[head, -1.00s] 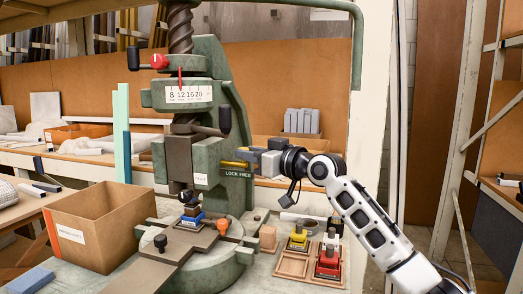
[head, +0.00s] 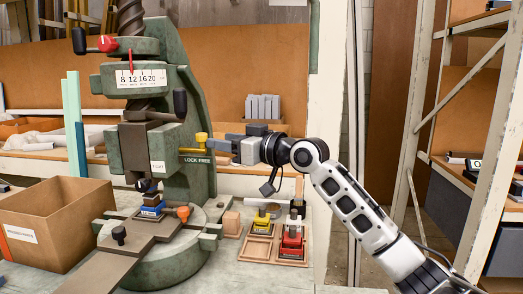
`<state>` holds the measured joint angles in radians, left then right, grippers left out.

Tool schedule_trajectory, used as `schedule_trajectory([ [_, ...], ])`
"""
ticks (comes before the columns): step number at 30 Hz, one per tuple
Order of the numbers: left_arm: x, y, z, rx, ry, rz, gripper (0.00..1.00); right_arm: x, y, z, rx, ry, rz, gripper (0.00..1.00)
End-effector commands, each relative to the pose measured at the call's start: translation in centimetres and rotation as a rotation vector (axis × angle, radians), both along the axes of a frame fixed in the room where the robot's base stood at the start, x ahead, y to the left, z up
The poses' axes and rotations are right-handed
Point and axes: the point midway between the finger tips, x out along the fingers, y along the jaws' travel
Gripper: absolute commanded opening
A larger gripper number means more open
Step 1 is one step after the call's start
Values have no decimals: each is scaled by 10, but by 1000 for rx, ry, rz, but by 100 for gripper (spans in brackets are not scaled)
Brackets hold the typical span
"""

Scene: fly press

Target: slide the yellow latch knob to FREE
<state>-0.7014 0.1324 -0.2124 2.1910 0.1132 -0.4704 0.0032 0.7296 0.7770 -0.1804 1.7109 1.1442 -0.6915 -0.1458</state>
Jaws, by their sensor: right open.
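The yellow latch knob (head: 201,138) stands upright on the side of the green press (head: 190,60), above a yellow bar (head: 192,151). The LOCK FREE label (head: 197,160) is just below, and the knob appears above the word FREE. I cannot tell whether it is at the end of its travel. My right gripper (head: 220,143) is open, just right of the knob, with its fingers pointing left toward it. A small gap seems to separate them, but contact is hard to judge. My left gripper is out of view.
A cardboard box (head: 20,222) stands at the left. A wooden tray (head: 258,247) with yellow and red blocks sits below my right arm. A pale post (head: 333,150) rises behind the arm.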

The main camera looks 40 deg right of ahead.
Motion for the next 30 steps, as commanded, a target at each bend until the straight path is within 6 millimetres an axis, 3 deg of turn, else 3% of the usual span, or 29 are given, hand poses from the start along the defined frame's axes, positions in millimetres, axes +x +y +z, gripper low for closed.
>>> schedule_trajectory([
  [6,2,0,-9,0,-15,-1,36,-51,-23,-6,-8,4,-3,46],
  [12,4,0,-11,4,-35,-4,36,-86,-38,-5,-4,5,-1,46],
  [19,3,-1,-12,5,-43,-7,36,-102,-44,-2,-3,3,0,46],
  [30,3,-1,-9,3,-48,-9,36,-103,-45,0,-2,1,0,46],
])
